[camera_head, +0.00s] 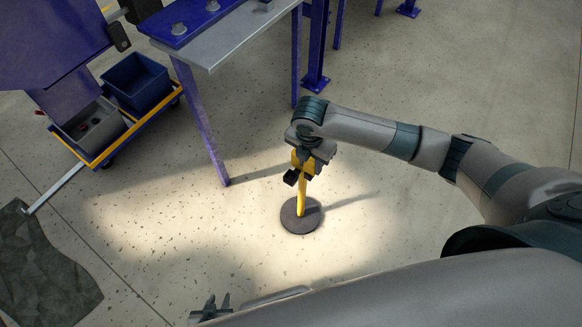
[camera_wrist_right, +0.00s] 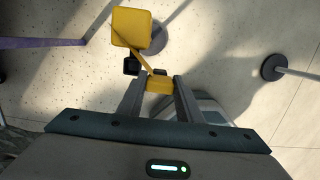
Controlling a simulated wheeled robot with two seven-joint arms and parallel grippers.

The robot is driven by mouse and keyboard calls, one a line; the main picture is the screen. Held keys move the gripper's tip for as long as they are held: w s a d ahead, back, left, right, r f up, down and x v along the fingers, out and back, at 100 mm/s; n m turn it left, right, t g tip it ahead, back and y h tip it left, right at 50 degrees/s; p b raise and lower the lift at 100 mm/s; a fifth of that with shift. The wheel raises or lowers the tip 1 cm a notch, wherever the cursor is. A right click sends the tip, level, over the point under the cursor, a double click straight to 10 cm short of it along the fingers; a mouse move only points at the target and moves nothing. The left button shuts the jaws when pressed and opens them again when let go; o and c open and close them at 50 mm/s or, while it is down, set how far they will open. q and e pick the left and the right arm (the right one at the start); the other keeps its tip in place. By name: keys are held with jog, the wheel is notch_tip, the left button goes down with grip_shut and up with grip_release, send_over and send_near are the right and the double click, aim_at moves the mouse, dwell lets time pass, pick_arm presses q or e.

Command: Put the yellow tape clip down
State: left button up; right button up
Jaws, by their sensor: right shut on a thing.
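My right gripper (camera_head: 306,170) is shut on a small yellow clip (camera_wrist_right: 160,84), seen between the two fingers in the right wrist view. It is held up off the floor. A thin yellow strip runs from the clip toward a yellow block (camera_wrist_right: 132,27), which looks like the head of a post. In the head view, the yellow post (camera_head: 301,200) stands on a dark round base (camera_head: 300,222) just below the gripper. A small black part (camera_wrist_right: 131,66) sits beside the strip. My left gripper (camera_head: 216,307) is at the bottom edge, fingers apart, with nothing seen between them.
A blue-legged metal table (camera_head: 232,38) stands behind and left. A yellow-framed trolley (camera_head: 135,125) carries a blue bin (camera_head: 137,82). A dark mat (camera_head: 40,265) lies at left. Another post's round base (camera_wrist_right: 274,67) shows at right in the wrist view. Floor around the yellow post is clear.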

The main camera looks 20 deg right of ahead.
jog(key=w+a+f, duration=0.4)
jog(key=w, duration=0.1)
jog(key=shift+a, duration=0.25)
jog(key=shift+f, duration=2)
jog(key=shift+f, duration=0.15)
jog(key=o, duration=1)
jog(key=r, duration=0.8)
jog(key=s+a+r, duration=0.1)
jog(key=r, duration=0.3)
jog(key=shift+r, duration=0.15)
